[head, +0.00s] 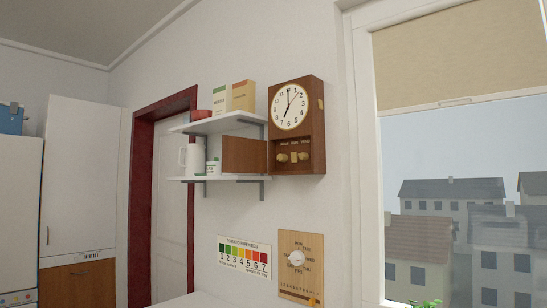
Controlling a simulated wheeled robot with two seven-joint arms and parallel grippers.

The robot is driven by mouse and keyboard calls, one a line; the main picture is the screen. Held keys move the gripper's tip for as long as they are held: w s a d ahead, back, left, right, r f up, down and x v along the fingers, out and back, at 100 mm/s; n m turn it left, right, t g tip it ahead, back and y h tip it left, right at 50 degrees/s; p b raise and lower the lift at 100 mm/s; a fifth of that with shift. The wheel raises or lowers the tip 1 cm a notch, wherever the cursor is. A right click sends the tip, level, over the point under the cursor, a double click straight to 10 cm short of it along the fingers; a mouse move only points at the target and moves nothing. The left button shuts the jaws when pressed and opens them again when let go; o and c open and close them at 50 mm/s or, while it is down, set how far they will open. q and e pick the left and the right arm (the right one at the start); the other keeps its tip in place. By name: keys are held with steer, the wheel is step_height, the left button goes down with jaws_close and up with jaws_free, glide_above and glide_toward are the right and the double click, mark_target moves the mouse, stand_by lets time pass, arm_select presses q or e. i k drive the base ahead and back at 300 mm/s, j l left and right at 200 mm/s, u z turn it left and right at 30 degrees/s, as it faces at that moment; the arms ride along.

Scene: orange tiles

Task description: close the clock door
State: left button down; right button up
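A wooden wall clock (297,142) hangs high on the white wall, left of the window. Its round cream face (291,108) has black hands. A brown panel, which looks like the clock door (244,156), stands open to the left of the clock's lower part, in front of the shelves. The lower part of the clock shows uncovered, with two brass-coloured knobs (293,157) and small lettering above them. Neither of my grippers is in the head view.
Two white shelves (225,179) beside the clock hold boxes, a red item and a white jug (192,157). A colour chart (244,257) and a wooden dial panel (300,265) are on the wall below. A window (455,200) is at right.

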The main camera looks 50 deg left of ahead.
mark_target(239, 155)
steer(key=k+j, duration=0.15)
steer(key=j, duration=0.45)
steer(key=k+j, duration=0.15)
steer(key=j, duration=0.45)
steer(key=k+j, duration=0.15)
steer(key=j, duration=0.45)
steer(key=k+j, duration=0.15)
steer(key=j, duration=0.4)
steer(key=k+j+z, duration=0.1)
steer(key=j, duration=0.5)
steer(key=k+j, duration=0.2)
steer(key=j, duration=0.4)
steer(key=k+j, duration=0.15)
steer(key=j, duration=0.45)
steer(key=k+j, duration=0.15)
steer(key=j, duration=0.4)
steer(key=k+l+z, duration=0.2)
steer(key=k+z, duration=0.25)
steer(key=k, duration=0.15)
steer(key=l, duration=0.05)
